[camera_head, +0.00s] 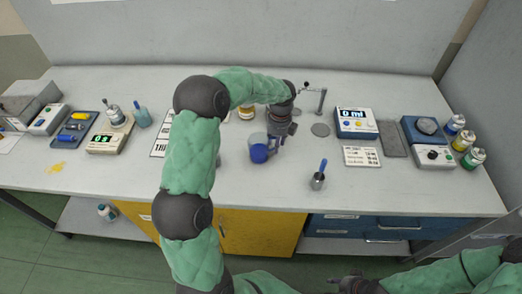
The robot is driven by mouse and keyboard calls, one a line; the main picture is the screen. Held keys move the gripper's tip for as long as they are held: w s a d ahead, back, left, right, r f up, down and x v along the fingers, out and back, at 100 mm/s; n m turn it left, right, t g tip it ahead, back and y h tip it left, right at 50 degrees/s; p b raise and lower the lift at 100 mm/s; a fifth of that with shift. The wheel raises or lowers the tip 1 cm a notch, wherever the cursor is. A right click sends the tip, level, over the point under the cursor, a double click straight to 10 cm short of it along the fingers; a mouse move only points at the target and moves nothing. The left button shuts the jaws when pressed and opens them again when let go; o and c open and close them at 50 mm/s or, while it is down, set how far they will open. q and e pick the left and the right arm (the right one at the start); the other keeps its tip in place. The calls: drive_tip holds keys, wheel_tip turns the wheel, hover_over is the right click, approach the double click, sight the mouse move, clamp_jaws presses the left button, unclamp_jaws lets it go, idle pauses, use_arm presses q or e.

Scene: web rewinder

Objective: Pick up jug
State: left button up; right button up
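A clear jug (258,154) with blue contents stands upright on the grey bench near its middle. My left arm arches over the bench from the left. Its dark gripper (277,143) points down at the right side of the jug, very close to it. The fingers are small and partly overlap the jug's right edge, so I cannot tell whether they are closed on its handle. My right gripper (334,280) is low at the bottom edge, in front of the bench and away from the jug. Its finger opening is too small to read.
A metal cup with a blue handle (318,180) stands right of the jug. A "0 ml" display box (356,122) and capped bottles (463,141) are farther right. A scale (108,138) is at left.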

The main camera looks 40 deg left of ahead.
use_arm(q)
drive_tip(key=shift+c, duration=0.3)
clamp_jaws()
drive_tip(key=shift+r, duration=0.1)
drive_tip(key=shift+r, duration=0.2)
drive_tip(key=shift+r+p, duration=0.5)
drive_tip(key=shift+r, duration=0.65)
drive_tip(key=s+d+r+p, duration=0.4)
drive_tip(key=s+d+r, duration=0.2)
drive_tip(key=s+r, duration=0.4)
drive_tip(key=shift+s+d+p, duration=0.3)
drive_tip(key=shift+s+p, duration=0.05)
drive_tip(key=shift+s, duration=0.65)
